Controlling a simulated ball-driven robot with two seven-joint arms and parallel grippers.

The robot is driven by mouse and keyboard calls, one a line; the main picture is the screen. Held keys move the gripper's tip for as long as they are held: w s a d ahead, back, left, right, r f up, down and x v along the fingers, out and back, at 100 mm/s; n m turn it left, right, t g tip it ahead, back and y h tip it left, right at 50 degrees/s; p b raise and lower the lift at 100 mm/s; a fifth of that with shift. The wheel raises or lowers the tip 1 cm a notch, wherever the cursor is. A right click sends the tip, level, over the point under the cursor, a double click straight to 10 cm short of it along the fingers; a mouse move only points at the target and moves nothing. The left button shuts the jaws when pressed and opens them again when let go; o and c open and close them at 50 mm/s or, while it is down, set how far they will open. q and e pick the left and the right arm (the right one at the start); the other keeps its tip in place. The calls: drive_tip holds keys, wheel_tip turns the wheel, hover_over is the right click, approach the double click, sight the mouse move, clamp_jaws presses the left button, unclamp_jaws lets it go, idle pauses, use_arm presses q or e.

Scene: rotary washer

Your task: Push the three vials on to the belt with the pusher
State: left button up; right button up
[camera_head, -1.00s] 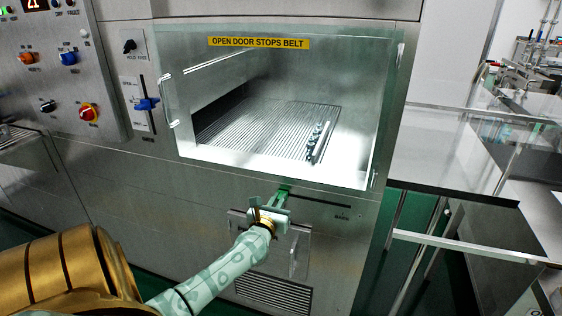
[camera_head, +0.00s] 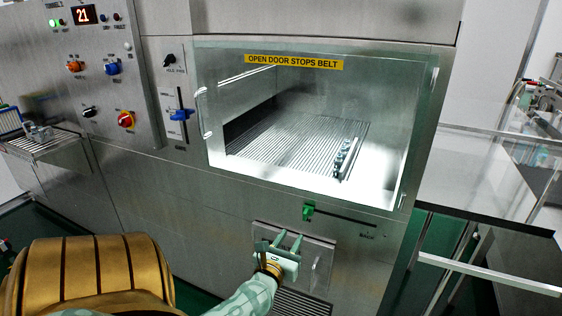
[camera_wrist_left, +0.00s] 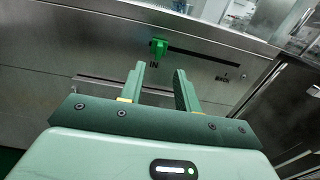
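The green pusher handle (camera_head: 308,211) sits at the left end of its slot in the washer front. In the left wrist view the handle (camera_wrist_left: 158,46) is by the word "IN". Behind the window, several small dark vials (camera_head: 341,158) stand in a row along the pusher bar (camera_head: 352,160), at the right of the ribbed belt (camera_head: 290,143). I cannot tell exactly how far they stand on it. My left gripper (camera_head: 290,236) is open and empty, below the handle and apart from it; its fingers (camera_wrist_left: 161,78) also show in the left wrist view. My right gripper is not in view.
The door window with a handle (camera_head: 204,113) is shut under a yellow label. A blue-knobbed slider (camera_head: 181,115) and a control panel are on the left. A wire shelf (camera_head: 42,144) juts out at far left. A steel table (camera_head: 478,190) stands at right.

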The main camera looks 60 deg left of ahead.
use_arm(q)
drive_tip(key=v, duration=0.5)
drive_tip(key=shift+s, duration=0.15)
idle(0.3)
